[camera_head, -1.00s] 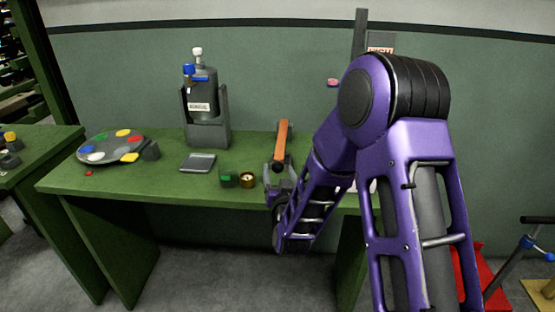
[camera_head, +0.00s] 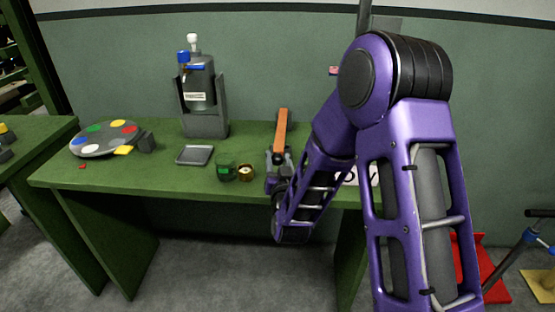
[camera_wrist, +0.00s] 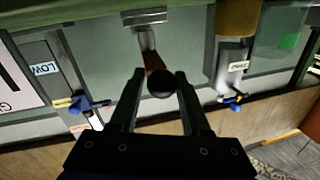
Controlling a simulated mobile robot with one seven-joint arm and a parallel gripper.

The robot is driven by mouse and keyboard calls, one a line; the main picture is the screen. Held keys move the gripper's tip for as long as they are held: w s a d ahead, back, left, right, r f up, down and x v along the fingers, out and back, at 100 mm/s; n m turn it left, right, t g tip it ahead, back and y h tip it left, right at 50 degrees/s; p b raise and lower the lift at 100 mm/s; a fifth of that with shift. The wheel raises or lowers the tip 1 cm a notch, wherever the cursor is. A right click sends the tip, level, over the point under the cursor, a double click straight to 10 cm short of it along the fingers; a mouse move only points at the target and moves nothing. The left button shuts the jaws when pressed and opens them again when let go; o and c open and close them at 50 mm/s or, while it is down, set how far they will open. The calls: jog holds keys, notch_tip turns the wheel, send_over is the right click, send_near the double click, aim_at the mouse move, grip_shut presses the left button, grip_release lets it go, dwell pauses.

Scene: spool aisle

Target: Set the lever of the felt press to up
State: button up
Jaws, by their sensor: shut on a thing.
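The lever shows in the wrist view as a brown handle (camera_wrist: 153,62) with a dark round end facing the camera, on a grey arm from a metal bracket (camera_wrist: 145,17). My gripper (camera_wrist: 160,82) has one finger on each side of the handle and is shut on it. In the head view, an orange bar (camera_head: 282,130) stands up from the green bench near my gripper (camera_head: 277,158); I cannot tell surely that it is the same handle. My arm hides much of what is right of it, and no felt press body shows clearly.
A LOW label (camera_wrist: 45,69) shows left of the handle.

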jog(key=shift+a, duration=0.15)
grip_shut()
jog(key=shift+a+r, duration=0.1)
jog(key=shift+a, duration=0.1)
dwell(0.6)
